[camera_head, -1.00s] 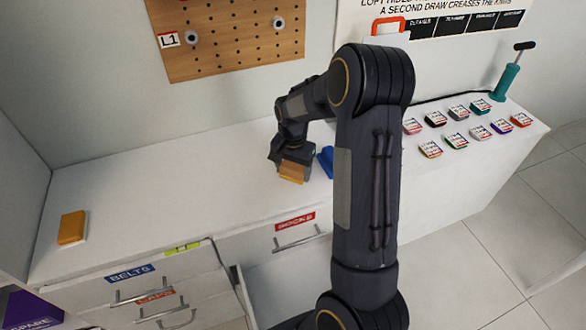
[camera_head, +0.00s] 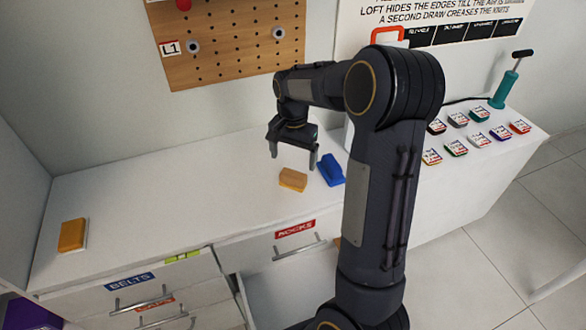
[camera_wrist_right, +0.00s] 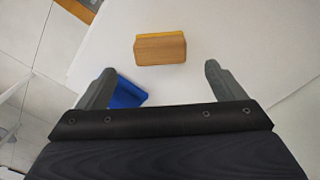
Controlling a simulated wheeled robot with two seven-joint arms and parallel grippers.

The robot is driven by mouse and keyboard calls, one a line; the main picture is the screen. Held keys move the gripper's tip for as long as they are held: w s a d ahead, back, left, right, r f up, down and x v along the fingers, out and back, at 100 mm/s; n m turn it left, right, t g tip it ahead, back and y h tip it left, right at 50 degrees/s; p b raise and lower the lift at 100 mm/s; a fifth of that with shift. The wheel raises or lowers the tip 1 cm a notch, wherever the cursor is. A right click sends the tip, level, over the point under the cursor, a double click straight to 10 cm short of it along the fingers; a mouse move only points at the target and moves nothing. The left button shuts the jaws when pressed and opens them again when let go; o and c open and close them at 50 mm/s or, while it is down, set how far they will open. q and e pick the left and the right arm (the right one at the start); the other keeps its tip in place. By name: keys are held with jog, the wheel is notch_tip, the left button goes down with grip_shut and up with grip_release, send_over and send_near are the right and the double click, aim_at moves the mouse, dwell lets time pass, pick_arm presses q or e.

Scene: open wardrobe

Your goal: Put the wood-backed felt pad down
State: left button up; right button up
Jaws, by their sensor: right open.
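The wood-backed felt pad (camera_head: 293,179) lies on the white counter, wood side up, with a yellow-orange edge. It also shows in the right wrist view (camera_wrist_right: 160,49), beyond the fingertips and between their lines. My right gripper (camera_head: 294,162) is open and empty, raised above and behind the pad, apart from it. Its two fingers show in the right wrist view (camera_wrist_right: 160,80), spread wide. My left gripper is not in view.
A blue object (camera_head: 330,170) lies close to the right of the pad. An orange block (camera_head: 73,235) sits at the counter's left end. Several labelled packets (camera_head: 470,135) and a teal pump (camera_head: 505,88) stand at the right. The counter (camera_head: 180,190) between is clear. Drawers (camera_head: 145,300) are below.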

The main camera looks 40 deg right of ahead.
aim_at(293, 174)
jog(key=s+a+r+n+t+y, duration=0.3)
jog(key=s+a+r+n, duration=0.3)
jog(key=s+a+r, duration=0.5)
jog(key=s+a+f+n+t, duration=0.2)
jog(key=s+a+f+n, duration=0.2)
jog(key=s+a, duration=0.3)
jog(key=s+n, duration=0.1)
jog(key=s, duration=0.3)
jog(key=shift+s+t+y, duration=0.2)
jog(key=shift+t+y, duration=0.1)
jog(key=shift+y, duration=0.1)
